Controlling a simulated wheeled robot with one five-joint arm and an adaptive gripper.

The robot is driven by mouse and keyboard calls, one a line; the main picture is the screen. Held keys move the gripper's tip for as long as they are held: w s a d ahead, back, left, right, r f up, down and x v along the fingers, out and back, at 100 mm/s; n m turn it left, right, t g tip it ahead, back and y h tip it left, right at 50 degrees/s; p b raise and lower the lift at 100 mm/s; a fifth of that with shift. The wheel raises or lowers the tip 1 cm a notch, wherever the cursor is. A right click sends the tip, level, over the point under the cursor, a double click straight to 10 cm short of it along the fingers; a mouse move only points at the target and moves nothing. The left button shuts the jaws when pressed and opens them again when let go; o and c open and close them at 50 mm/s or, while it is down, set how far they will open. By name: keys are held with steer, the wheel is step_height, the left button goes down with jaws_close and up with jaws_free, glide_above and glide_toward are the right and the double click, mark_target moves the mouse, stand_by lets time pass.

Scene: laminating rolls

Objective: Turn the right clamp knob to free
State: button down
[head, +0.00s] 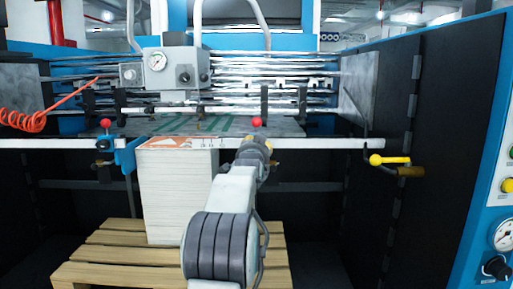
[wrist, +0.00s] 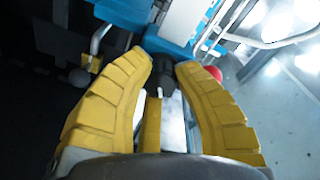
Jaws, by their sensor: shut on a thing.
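The right clamp sits on the front rail, marked by its red ball (head: 256,122). Most of its body is hidden behind my gripper (head: 257,146) in the head view. In the wrist view, a dark knob (wrist: 163,80) lies between the two yellow fingers of my gripper (wrist: 162,63), which are closed on it near their tips. The red ball shows just beyond the right finger (wrist: 213,73). The knob's turn angle cannot be told.
A similar left clamp (head: 105,142) with a red ball stands on the rail (head: 325,143). A paper stack (head: 178,195) on a wooden pallet (head: 105,252) is left of my arm. A yellow-knobbed lever (head: 378,160) sticks out at right.

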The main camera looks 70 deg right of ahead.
steer(key=shift+r+n+b, duration=0.2)
steer(key=shift+n+b, duration=0.2)
steer(key=shift+b, duration=0.15)
steer(key=shift+n+b, duration=0.9)
steer(key=shift+b, duration=0.05)
steer(key=shift+w+a+r+n+t+h+b, duration=0.15)
steer(key=shift+n+b, duration=0.25)
steer(key=shift+n, duration=0.75)
steer(key=shift+s+d+r+n+t+h+b, duration=0.15)
steer(key=shift+n+b, duration=0.2)
steer(key=shift+n, duration=0.8)
steer(key=shift+w+a+f, duration=0.1)
steer(key=shift+w, duration=0.05)
steer(key=c, duration=1.3)
jaws_free()
steer(key=o, duration=0.4)
steer(key=shift+f, duration=0.25)
steer(key=v, duration=1.1)
steer(key=shift+a, duration=0.45)
